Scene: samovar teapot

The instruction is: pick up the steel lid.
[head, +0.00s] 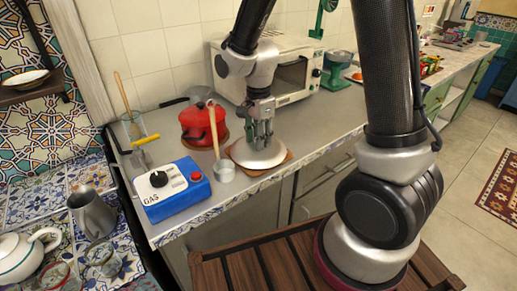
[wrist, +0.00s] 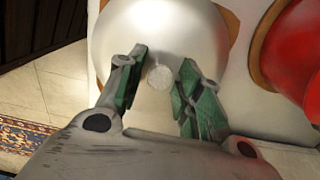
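The steel lid (head: 256,156) is a shiny, shallow disc on a brown wooden board (head: 279,168) on the counter. In the wrist view the lid (wrist: 165,28) fills the upper middle, with a small round pale knob (wrist: 160,77). My gripper (head: 262,140) points down over the lid in the head view. In the wrist view my gripper (wrist: 160,88) has its green-padded fingers apart, one on each side of the knob, with gaps showing between pads and knob. Whether the fingertips touch the lid's surface cannot be told.
A red pot (head: 203,124) stands left of the lid, with a long-handled metal ladle cup (head: 224,171) close in front of it. A blue gas box (head: 171,189) is at the front left. A toaster oven (head: 292,82) stands behind my gripper.

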